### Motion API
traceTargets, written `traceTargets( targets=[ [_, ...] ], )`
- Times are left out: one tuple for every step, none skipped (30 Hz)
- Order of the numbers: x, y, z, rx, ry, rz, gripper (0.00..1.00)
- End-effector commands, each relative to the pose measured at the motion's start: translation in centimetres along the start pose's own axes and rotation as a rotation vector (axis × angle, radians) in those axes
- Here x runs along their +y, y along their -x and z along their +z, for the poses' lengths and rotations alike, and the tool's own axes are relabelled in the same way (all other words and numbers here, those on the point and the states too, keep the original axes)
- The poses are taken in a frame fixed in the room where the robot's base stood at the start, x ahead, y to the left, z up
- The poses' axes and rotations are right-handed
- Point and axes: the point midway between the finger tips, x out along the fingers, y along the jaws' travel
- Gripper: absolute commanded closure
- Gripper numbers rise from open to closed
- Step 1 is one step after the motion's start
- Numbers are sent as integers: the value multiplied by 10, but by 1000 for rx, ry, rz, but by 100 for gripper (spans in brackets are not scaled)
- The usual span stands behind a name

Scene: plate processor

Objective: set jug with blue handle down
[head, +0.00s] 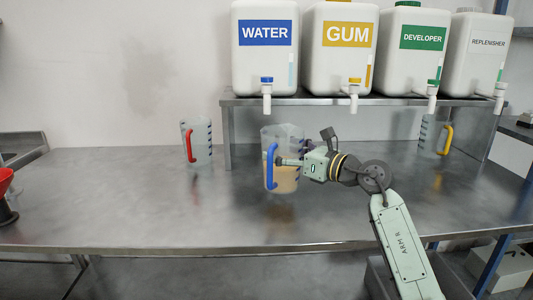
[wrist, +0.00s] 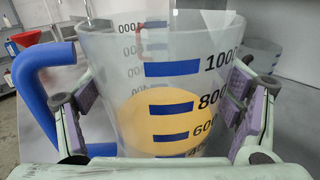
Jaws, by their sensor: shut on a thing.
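The jug with the blue handle (head: 283,148) is clear, with blue level marks and orange-yellow liquid in its lower part. It is upright over the steel bench (head: 120,205), in front of the shelf. Whether its base touches the bench or hangs just above it, I cannot tell. My gripper (head: 287,161) is shut on the jug from the right in the head view. In the wrist view the jug (wrist: 170,95) fills the middle between the two pads, and its blue handle (wrist: 38,95) is at the left. The jug's base is out of the wrist view.
White containers labelled water (head: 264,62), gum (head: 348,70), developer (head: 414,62) and replenisher (head: 474,65) stand on the raised shelf, taps over its front edge. A red-handled jug (head: 201,145) stands left, a yellow-handled jug (head: 430,135) right. The bench's left front is clear.

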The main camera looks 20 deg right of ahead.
Motion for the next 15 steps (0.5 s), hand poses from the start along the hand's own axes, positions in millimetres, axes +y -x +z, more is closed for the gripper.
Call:
traceTargets(
  targets=[
    [-4,-13,5,-1,-3,2,72],
    [-8,-20,5,-1,-3,3,72],
    [-12,-29,4,-1,-3,2,72],
    [-16,-36,3,-1,-2,2,72],
    [-19,-43,3,-2,-3,2,72],
    [-23,-51,2,-2,-2,1,72],
    [-26,-56,1,-1,-3,2,72],
    [-28,-61,0,-1,-2,1,72],
    [-31,-67,-1,-1,-2,1,72],
    [-33,-70,-1,-2,-2,1,72],
    [-35,-73,-2,-2,-1,0,72],
    [-36,-76,-3,-2,0,1,72],
    [-37,-78,-3,-2,0,0,72],
    [-38,-79,-4,-2,0,-1,72],
    [-39,-80,-5,-2,0,-1,72]
  ],
)
